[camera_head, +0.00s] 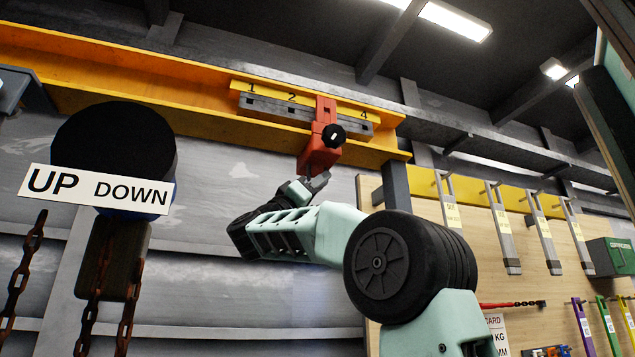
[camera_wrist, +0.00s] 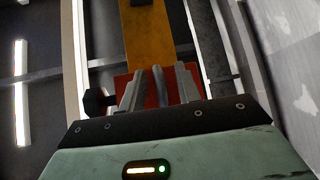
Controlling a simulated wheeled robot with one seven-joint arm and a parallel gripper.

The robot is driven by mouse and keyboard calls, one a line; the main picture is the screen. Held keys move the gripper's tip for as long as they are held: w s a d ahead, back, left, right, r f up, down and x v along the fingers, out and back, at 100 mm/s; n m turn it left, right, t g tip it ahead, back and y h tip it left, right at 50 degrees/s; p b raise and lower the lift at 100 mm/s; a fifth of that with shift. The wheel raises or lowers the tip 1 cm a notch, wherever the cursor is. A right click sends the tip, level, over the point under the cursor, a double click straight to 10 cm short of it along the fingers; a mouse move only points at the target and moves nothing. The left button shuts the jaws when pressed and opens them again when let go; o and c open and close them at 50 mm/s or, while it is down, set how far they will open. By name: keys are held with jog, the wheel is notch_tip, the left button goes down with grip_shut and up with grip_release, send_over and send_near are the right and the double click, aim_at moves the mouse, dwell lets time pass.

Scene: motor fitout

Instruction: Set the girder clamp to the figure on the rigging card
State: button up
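The red girder clamp (camera_head: 319,145) hangs on the yellow girder (camera_head: 200,93), with a black knob (camera_head: 333,135) on it. It sits over a grey numbered bar (camera_head: 268,107); 1, 2 and 4 show, and the clamp covers the space between 2 and 4. My gripper (camera_head: 316,184) is just below the clamp.
An UP/DOWN sign (camera_head: 97,190) hangs at left before a dark round body (camera_head: 115,140), with rusty chains (camera_head: 90,310) below. A wooden board (camera_head: 480,262) at right holds hanging grey straps (camera_head: 506,240) and a green box (camera_head: 610,256). Free air lies left of the clamp.

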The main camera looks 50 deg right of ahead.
grip_shut()
jog(key=s+d+b, duration=0.1)
jog(key=s+d, duration=0.5)
jog(key=d, duration=0.4)
jog(key=shift+b, duration=0.3)
jog(key=shift+d+t, duration=0.1)
jog(key=shift+t, duration=0.2)
grip_release()
jog(key=shift+f, duration=0.15)
jog(key=b+v, duration=0.6)
jog(key=v, duration=1.1)
